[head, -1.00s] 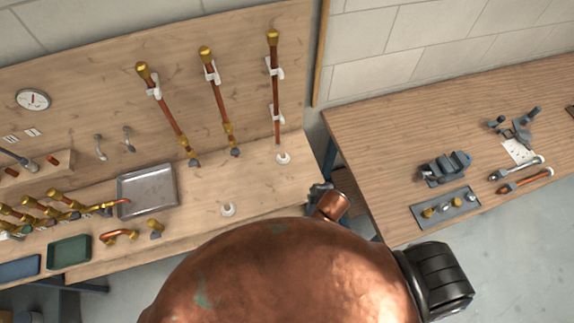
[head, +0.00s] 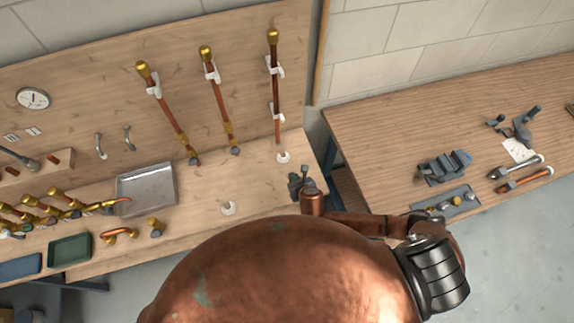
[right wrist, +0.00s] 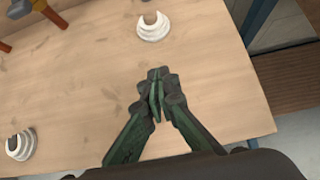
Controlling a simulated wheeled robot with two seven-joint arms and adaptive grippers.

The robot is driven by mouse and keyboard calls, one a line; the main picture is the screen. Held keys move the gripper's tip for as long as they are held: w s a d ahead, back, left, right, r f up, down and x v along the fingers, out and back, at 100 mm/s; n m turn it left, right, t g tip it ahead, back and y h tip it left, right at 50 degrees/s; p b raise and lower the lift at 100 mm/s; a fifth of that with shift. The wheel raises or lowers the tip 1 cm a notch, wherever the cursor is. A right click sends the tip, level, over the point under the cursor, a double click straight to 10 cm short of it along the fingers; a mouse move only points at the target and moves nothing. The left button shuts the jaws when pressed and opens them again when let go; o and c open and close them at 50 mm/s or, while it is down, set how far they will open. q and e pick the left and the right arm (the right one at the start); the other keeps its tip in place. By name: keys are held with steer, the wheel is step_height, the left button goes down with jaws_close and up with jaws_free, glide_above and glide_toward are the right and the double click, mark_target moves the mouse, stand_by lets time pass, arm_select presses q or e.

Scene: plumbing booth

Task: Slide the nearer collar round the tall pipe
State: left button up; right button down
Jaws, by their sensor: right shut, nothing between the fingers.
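The nearer collar, a white open ring (head: 228,208), lies flat on the bench left of my right gripper; it also shows at the left of the right wrist view (right wrist: 20,147). A second white collar (head: 283,157) lies farther back at the foot of the rightmost copper pipe (head: 276,92), and shows at the top of the right wrist view (right wrist: 152,27). That pipe, likely the tall one, stands upright in white clips with a brass top. My right gripper (head: 298,182) is shut and empty, its fingertips (right wrist: 157,86) together over bare bench. My left gripper is out of view.
Two more copper pipes (head: 165,110) (head: 217,98) are clipped to the backboard. A metal tray (head: 146,190), a green tray (head: 70,248) and brass fittings lie to the left. A second table (head: 400,130) stands right, across a gap. Bench around the nearer collar is clear.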

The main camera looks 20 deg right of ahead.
mark_target(285, 163)
steer(key=x, duration=0.5)
steer(key=shift+w+f, duration=0.45)
steer(key=shift+w, duration=1.95)
